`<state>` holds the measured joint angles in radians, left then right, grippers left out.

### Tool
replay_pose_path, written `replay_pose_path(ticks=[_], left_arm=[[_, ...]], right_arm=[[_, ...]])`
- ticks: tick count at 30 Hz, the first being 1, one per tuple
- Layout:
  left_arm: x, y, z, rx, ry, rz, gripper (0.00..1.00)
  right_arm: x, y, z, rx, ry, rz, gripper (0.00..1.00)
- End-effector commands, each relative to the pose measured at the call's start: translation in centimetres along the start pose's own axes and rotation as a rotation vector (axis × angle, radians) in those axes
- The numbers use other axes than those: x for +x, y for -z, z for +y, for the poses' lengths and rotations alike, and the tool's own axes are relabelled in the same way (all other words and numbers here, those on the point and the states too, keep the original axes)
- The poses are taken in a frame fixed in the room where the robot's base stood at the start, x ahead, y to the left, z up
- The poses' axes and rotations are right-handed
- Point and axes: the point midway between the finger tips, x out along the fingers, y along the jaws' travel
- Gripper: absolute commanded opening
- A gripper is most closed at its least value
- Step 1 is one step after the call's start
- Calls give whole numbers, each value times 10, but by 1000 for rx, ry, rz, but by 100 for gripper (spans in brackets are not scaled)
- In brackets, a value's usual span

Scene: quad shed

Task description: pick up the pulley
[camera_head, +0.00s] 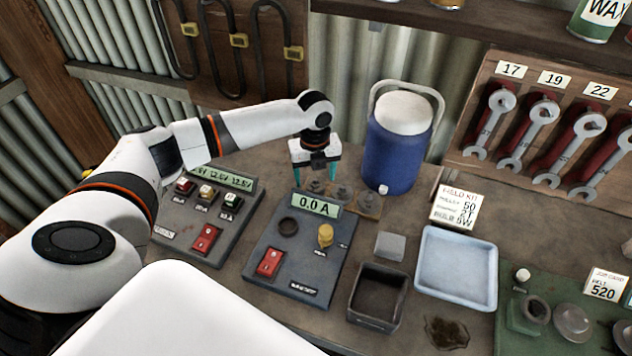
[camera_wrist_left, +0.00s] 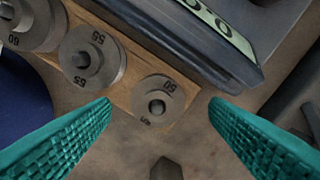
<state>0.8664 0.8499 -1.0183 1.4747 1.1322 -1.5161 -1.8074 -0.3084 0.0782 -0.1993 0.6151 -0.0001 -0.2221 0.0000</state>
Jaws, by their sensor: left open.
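Several grey metal pulleys sit in a row on a wooden board. The smallest, a pulley stamped 50 (camera_wrist_left: 158,101), is at the board's end near the 0.0 A box. The 55 pulley (camera_wrist_left: 92,61) and the 60 pulley (camera_wrist_left: 28,24) stand beside it. In the head view the 50 pulley (camera_head: 317,187) is partly hidden by my left gripper (camera_head: 315,179). That gripper points down with its teal fingers open. In the left wrist view its fingertips (camera_wrist_left: 160,104) lie on either side of the 50 pulley, with nothing held.
The 0.0 A box (camera_head: 300,245) stands just in front of the board, and a blue cooler (camera_head: 393,150) close behind its other end. A field kit card (camera_head: 456,207), a pale blue tray (camera_head: 457,270), a dark open bin (camera_head: 377,297) and a green mat (camera_head: 515,335) lie to the right.

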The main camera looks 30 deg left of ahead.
Motion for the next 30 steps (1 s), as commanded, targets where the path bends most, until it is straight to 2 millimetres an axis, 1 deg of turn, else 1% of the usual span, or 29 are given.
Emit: replay_pose_path(ticks=[1, 3, 6, 13, 22, 23, 30], left_arm=[[5, 0, 0, -1, 3, -3, 70], [14, -1, 0, 0, 2, -2, 70], [22, 0, 0, 0, 1, 0, 70], [24, 0, 0, 1, 1, 1, 70], [24, 0, 0, 0, 0, 1, 21], [23, 0, 0, 0, -1, 1, 18], [22, 0, 0, 0, -1, 1, 18]], right_arm=[[-6, -3, 0, 0, 0, -4, 36], [-7, -6, 0, 0, 0, -9, 36], [-8, -12, -1, -1, 2, -18, 36], [-7, -14, -2, -1, 2, -22, 36], [-7, -12, -2, -2, 2, -19, 36], [-7, -12, -2, -2, 2, -18, 36], [-7, -10, -1, -1, 1, -15, 36]])
